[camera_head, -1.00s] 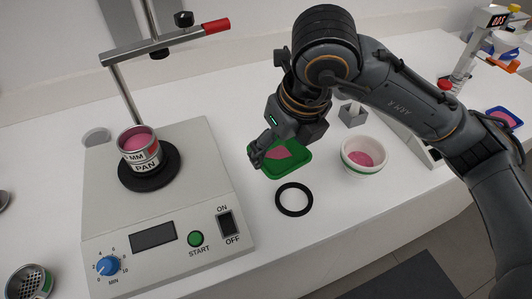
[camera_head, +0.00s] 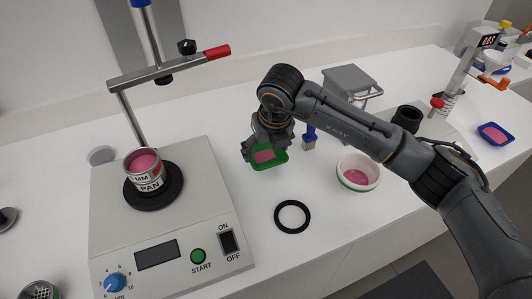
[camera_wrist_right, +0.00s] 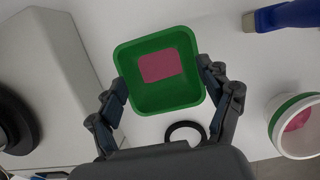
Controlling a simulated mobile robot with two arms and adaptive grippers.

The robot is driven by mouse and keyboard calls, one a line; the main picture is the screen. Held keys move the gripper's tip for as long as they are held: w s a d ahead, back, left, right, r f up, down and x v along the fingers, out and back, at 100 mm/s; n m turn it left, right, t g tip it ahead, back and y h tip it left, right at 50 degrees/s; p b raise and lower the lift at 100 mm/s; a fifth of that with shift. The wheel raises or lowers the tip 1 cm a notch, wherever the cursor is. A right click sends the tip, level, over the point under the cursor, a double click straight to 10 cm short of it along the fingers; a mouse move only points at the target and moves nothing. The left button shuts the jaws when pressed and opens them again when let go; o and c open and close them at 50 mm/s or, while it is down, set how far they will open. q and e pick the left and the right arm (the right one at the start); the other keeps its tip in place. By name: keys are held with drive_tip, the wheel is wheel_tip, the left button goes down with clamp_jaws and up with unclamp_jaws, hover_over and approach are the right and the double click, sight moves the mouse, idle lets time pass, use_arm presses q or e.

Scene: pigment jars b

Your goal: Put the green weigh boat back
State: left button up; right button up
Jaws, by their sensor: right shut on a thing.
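The green weigh boat (camera_head: 283,155) is a square, open dish with a patch of pink powder (camera_head: 264,156) in it. My right gripper (camera_head: 265,148) is shut on it. In the right wrist view the boat (camera_wrist_right: 165,102) sits between the two fingers (camera_wrist_right: 163,88), one at each side wall, with its open top facing the camera. It appears held above the white bench, between the mixer and the white bowl. How high it is cannot be told. My left gripper is not in view.
The mixer (camera_head: 200,220) with a pink-filled can (camera_head: 147,180) stands at left. A black ring (camera_head: 292,229) lies on the bench in front. A white bowl (camera_head: 345,178) with pink powder stands right of the boat. A blue weigh boat (camera_head: 510,139) sits far right. A blue-handled brush (camera_head: 310,135) is close behind.

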sight(266, 157)
drive_tip(key=shift+w+f, duration=0.35)
drive_tip(key=shift+f, duration=0.1)
wheel_tip(266, 157, down, 3)
drive_tip(key=shift+r+p, duration=0.1)
drive_tip(key=shift+p, duration=0.85)
drive_tip(key=shift+w, duration=0.1)
drive_tip(key=shift+f, duration=0.2)
drive_tip(key=shift+f+b, duration=0.15)
drive_tip(key=shift+b, duration=0.2)
drive_tip(key=o, duration=1)
drive_tip(key=shift+c, duration=0.2)
